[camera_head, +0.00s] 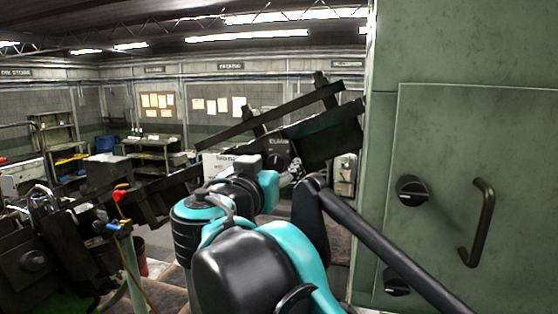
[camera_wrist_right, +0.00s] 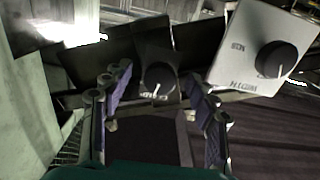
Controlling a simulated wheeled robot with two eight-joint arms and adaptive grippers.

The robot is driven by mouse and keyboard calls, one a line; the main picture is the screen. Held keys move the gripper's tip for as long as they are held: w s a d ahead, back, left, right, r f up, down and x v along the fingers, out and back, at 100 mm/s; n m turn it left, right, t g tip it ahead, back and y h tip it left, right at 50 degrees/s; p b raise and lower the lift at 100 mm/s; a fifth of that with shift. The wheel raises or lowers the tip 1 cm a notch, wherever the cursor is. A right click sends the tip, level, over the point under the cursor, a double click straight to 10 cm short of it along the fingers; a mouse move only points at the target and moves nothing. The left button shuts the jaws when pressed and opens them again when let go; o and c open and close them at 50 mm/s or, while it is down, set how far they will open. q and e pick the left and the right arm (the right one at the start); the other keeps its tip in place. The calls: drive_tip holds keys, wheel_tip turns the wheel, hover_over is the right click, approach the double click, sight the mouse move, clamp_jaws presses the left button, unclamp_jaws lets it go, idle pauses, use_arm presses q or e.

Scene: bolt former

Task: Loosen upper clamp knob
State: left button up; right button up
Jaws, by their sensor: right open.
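The upper clamp knob (camera_wrist_right: 157,77) is round and black with a white pointer line, on a dark plate with white lettering. In the head view the knob (camera_head: 278,160) shows small and partly covered below a label. My right gripper (camera_wrist_right: 161,100) is open, with a finger on either side of the knob's line in the wrist view. The knob appears beyond the fingertips; I cannot tell how far, and no contact shows. In the head view my right gripper (camera_head: 292,172) is small beside the knob, partly hidden by my teal and black arm. My left gripper is not in view.
A pale box with another black knob (camera_wrist_right: 276,59) stands right of the clamp knob in the wrist view. A green cabinet (camera_head: 460,130) with a handle (camera_head: 480,222) rises close on the right. Dark sloping machine rails (camera_head: 270,112) run behind the gripper.

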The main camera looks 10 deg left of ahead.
drive_tip(key=shift+c, duration=0.3)
clamp_jaws()
drive_tip(key=m, duration=0.3)
drive_tip(key=shift+p, duration=0.35)
drive_tip(key=m, duration=0.4)
drive_tip(key=shift+m+p, duration=0.3)
drive_tip(key=shift+m, duration=0.1)
drive_tip(key=shift+o, duration=0.3)
unclamp_jaws()
drive_tip(key=s, duration=0.8)
drive_tip(key=shift+a, duration=0.15)
